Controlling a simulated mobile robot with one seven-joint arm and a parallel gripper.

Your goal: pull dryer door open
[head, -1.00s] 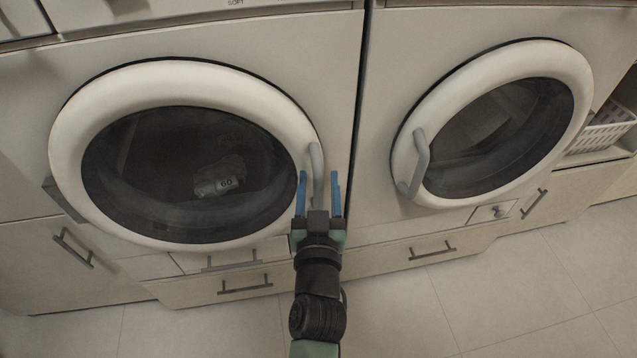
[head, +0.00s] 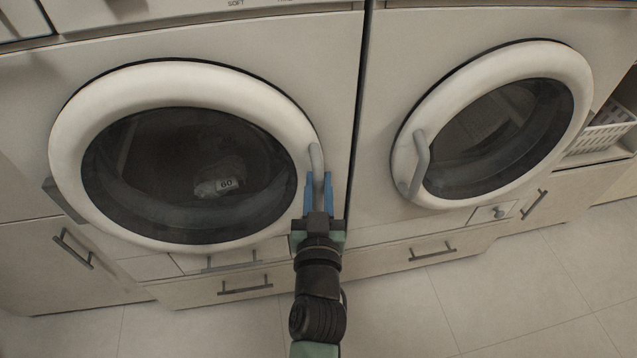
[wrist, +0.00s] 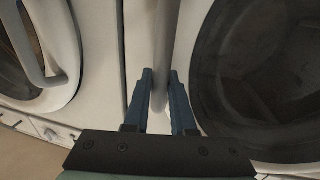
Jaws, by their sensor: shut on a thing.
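The left machine's round door (head: 68,145) has a thick white rim and dark glass, and it looks closed. Its grey upright handle (head: 316,158) is on the right side of the rim. My gripper (head: 318,182) has its blue fingers shut on the lower part of this handle, one on each side. In the wrist view the handle (wrist: 163,45) runs up from between the fingertips (wrist: 160,76), with the dark door glass (wrist: 265,70) to the right. The fingers hide the handle's lower end in the head view.
A second machine stands close on the right, with a similar closed door (head: 578,75) and its own handle (head: 419,165). Drawers with dark pulls (head: 245,285) run below. A white basket (head: 605,130) sits in a shelf at far right. The tiled floor (head: 520,290) in front is clear.

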